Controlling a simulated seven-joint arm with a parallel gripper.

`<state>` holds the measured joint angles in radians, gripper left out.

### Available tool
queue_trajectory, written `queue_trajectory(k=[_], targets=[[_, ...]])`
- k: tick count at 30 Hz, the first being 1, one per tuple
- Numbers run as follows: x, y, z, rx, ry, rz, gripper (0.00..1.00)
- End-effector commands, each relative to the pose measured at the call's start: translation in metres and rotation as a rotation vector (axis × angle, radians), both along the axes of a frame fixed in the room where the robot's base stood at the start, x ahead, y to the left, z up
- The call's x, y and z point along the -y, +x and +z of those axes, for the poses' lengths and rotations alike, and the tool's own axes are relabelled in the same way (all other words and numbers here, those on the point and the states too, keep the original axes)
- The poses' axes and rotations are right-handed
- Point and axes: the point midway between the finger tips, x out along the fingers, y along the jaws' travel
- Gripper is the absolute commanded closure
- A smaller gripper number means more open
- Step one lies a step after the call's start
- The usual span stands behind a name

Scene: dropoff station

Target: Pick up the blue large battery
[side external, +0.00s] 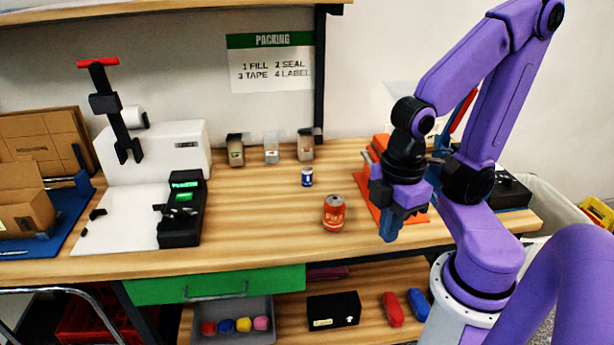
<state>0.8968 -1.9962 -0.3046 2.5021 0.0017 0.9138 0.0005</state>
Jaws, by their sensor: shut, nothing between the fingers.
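A small blue cylinder (306,177), which looks like the blue large battery, stands upright on the wooden tabletop near the middle. It has a pale band or label, too small to read. My gripper (389,232) is shut and empty. It points down over the right part of the table, to the right of the blue cylinder and nearer the camera, well apart from it.
An orange-red can (333,213) stands between the blue cylinder and my gripper. Small containers (271,150) line the back wall. A black device (182,215) is at left, and an orange stand (375,200) is behind my gripper. Bare wood lies around the can.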

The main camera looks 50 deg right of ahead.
Motion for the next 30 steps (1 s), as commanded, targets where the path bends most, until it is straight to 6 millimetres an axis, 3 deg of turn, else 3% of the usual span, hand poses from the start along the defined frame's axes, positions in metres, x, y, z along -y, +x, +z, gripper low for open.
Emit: queue_trajectory(k=[12,14,18,27,30], targets=[[0.0,0.0,0.0,0.0,0.0,0.0,1.0],[0.0,0.0,0.0,0.0,0.0,0.0,0.84],[0.0,0.0,0.0,0.0,0.0,0.0,0.38],[0.0003,0.0008,-0.0002,0.0,-0.004,0.0,0.36],[0.0027,0.0098,-0.0024,0.009,-0.043,0.004,0.36]])
